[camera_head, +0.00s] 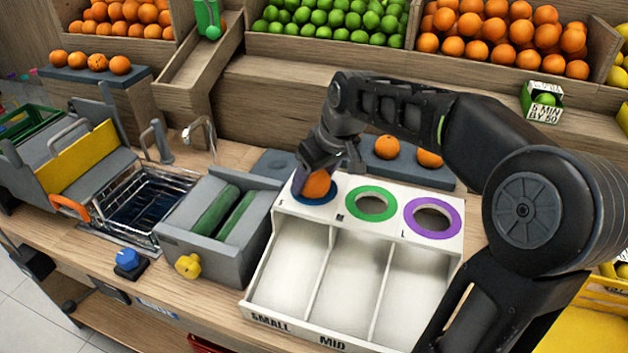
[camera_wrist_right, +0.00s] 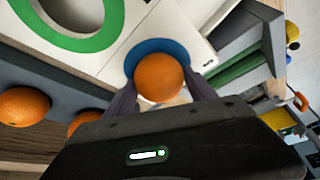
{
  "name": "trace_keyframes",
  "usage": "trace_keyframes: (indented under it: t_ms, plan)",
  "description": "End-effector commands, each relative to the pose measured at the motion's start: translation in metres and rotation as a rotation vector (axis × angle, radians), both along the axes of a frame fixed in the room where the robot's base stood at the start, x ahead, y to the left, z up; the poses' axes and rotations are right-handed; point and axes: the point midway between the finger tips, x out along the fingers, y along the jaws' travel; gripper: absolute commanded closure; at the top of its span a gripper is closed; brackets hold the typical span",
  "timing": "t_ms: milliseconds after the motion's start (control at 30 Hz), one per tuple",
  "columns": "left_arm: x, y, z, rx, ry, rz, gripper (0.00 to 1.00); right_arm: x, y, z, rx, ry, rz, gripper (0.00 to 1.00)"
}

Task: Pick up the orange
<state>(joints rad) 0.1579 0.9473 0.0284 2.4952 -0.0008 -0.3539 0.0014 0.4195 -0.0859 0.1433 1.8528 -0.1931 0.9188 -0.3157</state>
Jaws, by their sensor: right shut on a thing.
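An orange (camera_head: 317,184) is held between the fingers of my right gripper (camera_head: 313,176), at the blue-ringed hole (camera_head: 311,200) of the white sorting box. The right wrist view shows the same orange (camera_wrist_right: 159,77) between the two dark fingertips of my right gripper (camera_wrist_right: 160,92), with the blue ring (camera_wrist_right: 135,55) behind it. I cannot tell whether the orange touches the ring. Two more oranges rest on a grey pad behind the box, one left (camera_head: 387,147) and one right (camera_head: 429,158). My left gripper is not in view.
The box also has a green-ringed hole (camera_head: 370,203) and a purple-ringed hole (camera_head: 434,218). A grey roller machine (camera_head: 213,225) stands left of it, beside a metal wire basket (camera_head: 146,204). Fruit crates line the back.

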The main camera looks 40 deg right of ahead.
Motion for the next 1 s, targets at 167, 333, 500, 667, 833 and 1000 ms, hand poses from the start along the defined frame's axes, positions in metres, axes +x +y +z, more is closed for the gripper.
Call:
trace_keyframes:
  t_ms: [167,333,500,667,833,1000]
  plan:
    - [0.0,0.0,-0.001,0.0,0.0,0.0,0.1,0.001,0.0,0.006,-0.001,-0.003,0.0,0.92]
    - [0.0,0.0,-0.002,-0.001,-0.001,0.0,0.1,0.001,0.0,0.028,-0.001,-0.006,0.0,0.92]
    - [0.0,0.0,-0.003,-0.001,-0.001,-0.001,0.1,0.002,0.0,0.063,-0.001,-0.007,0.001,0.92]
    - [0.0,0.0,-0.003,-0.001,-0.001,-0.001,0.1,0.001,0.0,0.089,0.0,-0.003,0.0,0.92]
    - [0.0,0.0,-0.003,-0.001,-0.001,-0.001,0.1,0.0,0.0,0.101,0.0,-0.002,0.0,0.92]
    - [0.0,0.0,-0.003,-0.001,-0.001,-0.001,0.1,0.0,0.0,0.101,0.0,-0.001,0.0,0.92]
